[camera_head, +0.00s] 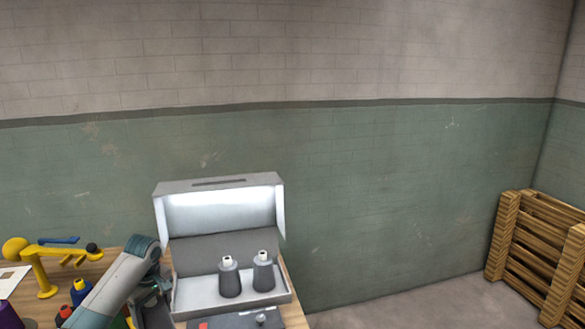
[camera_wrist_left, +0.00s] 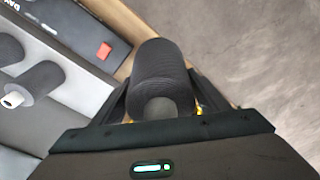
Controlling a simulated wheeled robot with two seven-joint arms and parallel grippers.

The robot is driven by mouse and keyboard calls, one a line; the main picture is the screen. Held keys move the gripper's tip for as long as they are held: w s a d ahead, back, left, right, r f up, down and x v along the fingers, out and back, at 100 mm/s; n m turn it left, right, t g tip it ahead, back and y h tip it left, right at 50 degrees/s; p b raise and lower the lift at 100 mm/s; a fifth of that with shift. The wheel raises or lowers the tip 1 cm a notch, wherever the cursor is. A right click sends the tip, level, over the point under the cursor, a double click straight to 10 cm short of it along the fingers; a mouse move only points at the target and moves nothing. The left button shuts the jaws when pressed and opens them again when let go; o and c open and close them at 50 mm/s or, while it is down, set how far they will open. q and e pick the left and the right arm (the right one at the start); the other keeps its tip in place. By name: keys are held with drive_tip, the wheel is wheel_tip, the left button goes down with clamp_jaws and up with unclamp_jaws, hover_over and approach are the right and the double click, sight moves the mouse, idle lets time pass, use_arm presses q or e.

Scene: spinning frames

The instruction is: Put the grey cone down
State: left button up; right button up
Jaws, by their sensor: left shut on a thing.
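My left gripper (camera_wrist_left: 160,92) is shut on a dark grey cone (camera_wrist_left: 163,70), with a finger on each side of it in the left wrist view. The wooden table edge and the floor show behind this cone; I cannot tell its height above the table. In the head view my left arm comes in at the lower left, and the held cone cannot be made out. Two other grey cones, a left one (camera_head: 229,279) and a right one (camera_head: 263,273), stand upright in a light box with a raised lid (camera_head: 219,187). My right gripper is not in view.
A dark panel with a red button (camera_wrist_left: 103,50) is at the box's front. A yellow stand (camera_head: 38,272) and several coloured spools, one blue (camera_head: 79,292), are at the left of the wooden table. A wooden crate (camera_head: 537,255) stands far right. The floor between is clear.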

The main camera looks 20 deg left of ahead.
sight(171, 320)
use_arm(q)
drive_tip(key=shift+m, duration=0.4)
drive_tip(key=d, duration=0.2)
drive_tip(key=d+r, duration=0.1)
drive_tip(key=d, duration=0.3)
drive_tip(key=shift+s+d+r, duration=0.15)
drive_tip(key=shift+s+d, duration=0.2)
drive_tip(key=shift+s, duration=0.05)
drive_tip(key=d+r+m+t, duration=0.1)
drive_tip(key=d+r+m, duration=0.3)
drive_tip(key=d+r, duration=0.45)
drive_tip(key=d+r+m, duration=0.4)
drive_tip(key=d+r, duration=0.2)
drive_tip(key=d, duration=0.6)
drive_tip(key=s+d+r+m+h, duration=0.1)
drive_tip(key=s+d+r+m, duration=0.3)
drive_tip(key=s+d+m, duration=0.55)
wheel_tip(171, 320, down, 16)
drive_tip(key=s+a+n+b, duration=0.1)
drive_tip(key=a+n+b, duration=0.1)
drive_tip(key=b, duration=1.3)
drive_tip(key=shift+s+r+b, duration=0.15)
drive_tip(key=shift+r+b, duration=0.1)
drive_tip(key=shift+b, duration=0.1)
drive_tip(key=shift+n, duration=0.25)
